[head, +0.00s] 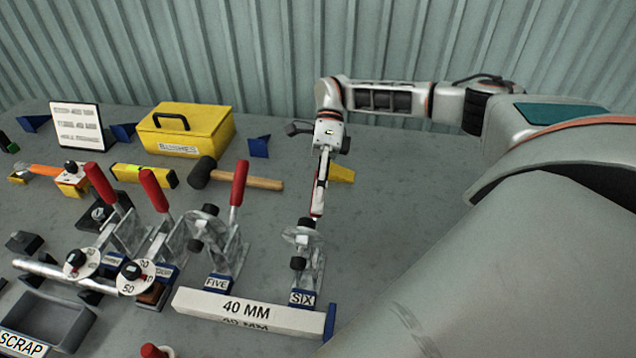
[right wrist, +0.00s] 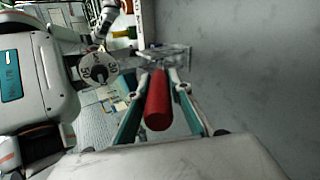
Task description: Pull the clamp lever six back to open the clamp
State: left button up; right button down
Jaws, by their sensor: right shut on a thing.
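Clamp six (head: 303,245) stands at the right end of the clamp row, above a blue base with a white SIX label (head: 302,298). Its red lever handle (head: 318,204) rises roughly upright from the clamp, mostly covered by my gripper. My right gripper (head: 321,188) comes down from above and is shut on this handle. In the right wrist view the red handle (right wrist: 158,102) lies between the two fingers, with the clear-grey clamp body beyond it. My left gripper cannot be made out in either view.
Clamp five's red lever (head: 239,183) stands upright to the left, with two more red levers (head: 100,184) further left. A 40 MM bar (head: 247,311) lies in front. A mallet (head: 245,180) and yellow case (head: 187,131) lie behind. The grey bench is clear right of clamp six.

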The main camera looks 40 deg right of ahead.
jog(key=c, duration=1.8)
grip_release()
jog(key=shift+f, duration=0.1)
jog(key=v, duration=1.2)
